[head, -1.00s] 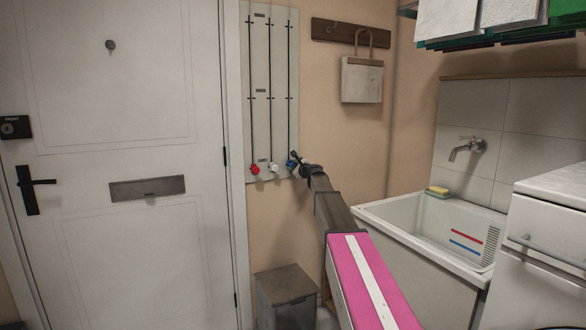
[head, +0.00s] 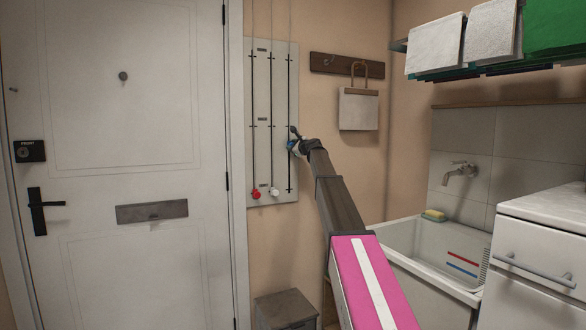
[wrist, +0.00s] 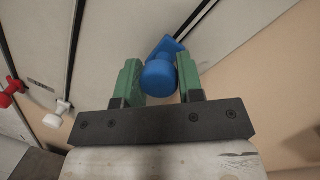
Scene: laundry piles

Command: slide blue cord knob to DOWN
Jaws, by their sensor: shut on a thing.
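The blue cord knob (head: 291,145) sits on the right-hand cord track of the pale wall board (head: 262,90), a little below the track's middle mark. It also shows in the wrist view (wrist: 160,77), between the green fingers. My gripper (head: 295,141) is shut on it; in the wrist view my gripper (wrist: 159,72) has one finger on each side of the knob. The red knob (head: 256,194) and white knob (head: 274,191) are low on the left and middle tracks. The board's small labels are too small to read.
A white door (head: 120,130) stands left of the board. A bag (head: 358,108) hangs from a hook rail (head: 346,66) to the right. A sink (head: 400,262) and a white cabinet (head: 545,250) are at right. A grey bin (head: 286,309) stands below the board.

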